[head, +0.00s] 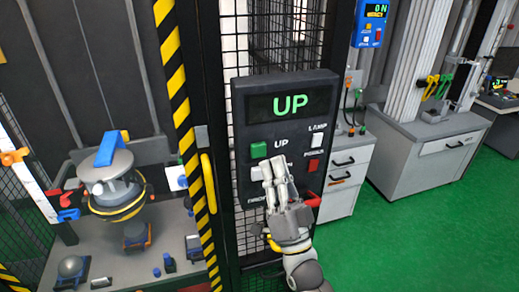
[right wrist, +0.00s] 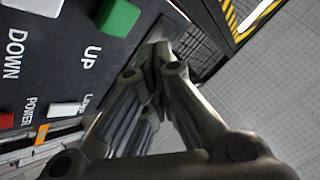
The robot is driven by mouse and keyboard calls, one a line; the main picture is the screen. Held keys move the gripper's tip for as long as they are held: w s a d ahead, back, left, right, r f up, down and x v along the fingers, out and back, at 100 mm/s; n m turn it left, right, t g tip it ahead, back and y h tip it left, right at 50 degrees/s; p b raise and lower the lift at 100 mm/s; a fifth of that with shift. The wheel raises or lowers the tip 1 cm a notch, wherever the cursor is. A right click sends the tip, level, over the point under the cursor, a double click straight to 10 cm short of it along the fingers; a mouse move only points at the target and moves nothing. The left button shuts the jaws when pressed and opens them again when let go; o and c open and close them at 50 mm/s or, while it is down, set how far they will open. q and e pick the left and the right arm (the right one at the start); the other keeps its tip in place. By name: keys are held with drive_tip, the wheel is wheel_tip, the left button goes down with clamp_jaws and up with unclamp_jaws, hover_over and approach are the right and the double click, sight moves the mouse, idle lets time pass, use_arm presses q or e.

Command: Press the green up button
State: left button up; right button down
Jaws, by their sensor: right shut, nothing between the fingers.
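The green up button (head: 259,150) sits at the upper left of a dark control panel (head: 240,120), beside the UP label. It also shows in the right wrist view (right wrist: 119,16). My right gripper (head: 272,160) is shut and empty, in front of the panel just below and right of the green button. In the right wrist view its fingertips (right wrist: 158,48) are apart from the green button. I cannot tell whether they touch the panel. The gripper partly covers the DOWN label and the button beside it. My left gripper is not in view.
A white lamp button (head: 317,138) and a red power button (head: 314,165) sit on the right. A black mesh fence and a yellow-black striped post (head: 176,80) stand left. Green floor (head: 400,235) lies open at right.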

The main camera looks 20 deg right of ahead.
drive_tip(key=shift+s, duration=1.25)
drive_tip(key=w+a+f+n+g, duration=0.15)
drive_tip(key=f+g, duration=0.25)
drive_tip(key=f, duration=0.8)
drive_tip(key=w+f+n+g, duration=0.1)
drive_tip(key=w+f+g, duration=0.2)
drive_tip(key=f, duration=0.8)
drive_tip(key=s+d+f+n+g+h, duration=0.1)
drive_tip(key=s+f+g, duration=0.3)
drive_tip(key=f, duration=0.7)
drive_tip(key=s+d+f+n+g, duration=0.15)
drive_tip(key=s+f, duration=0.35)
drive_tip(key=f, duration=0.6)
drive_tip(key=s+f+n+g+h, duration=0.1)
drive_tip(key=s+f+g, duration=0.35)
drive_tip(key=f, duration=0.65)
drive_tip(key=s+d+f+g, duration=0.2)
drive_tip(key=s+f, duration=0.3)
drive_tip(key=s, duration=0.5)
drive_tip(key=s+d+f+n+g+h, duration=0.1)
drive_tip(key=s+f+g, duration=0.3)
drive_tip(key=s, duration=0.7)
drive_tip(key=s+d+f+n+g, duration=0.1)
drive_tip(key=s+d+f+g, duration=0.2)
drive_tip(key=s+f, duration=0.4)
drive_tip(key=s, duration=0.4)
drive_tip(key=shift+d+f+h, duration=0.25)
drive_tip(key=shift+f+h, duration=0.15)
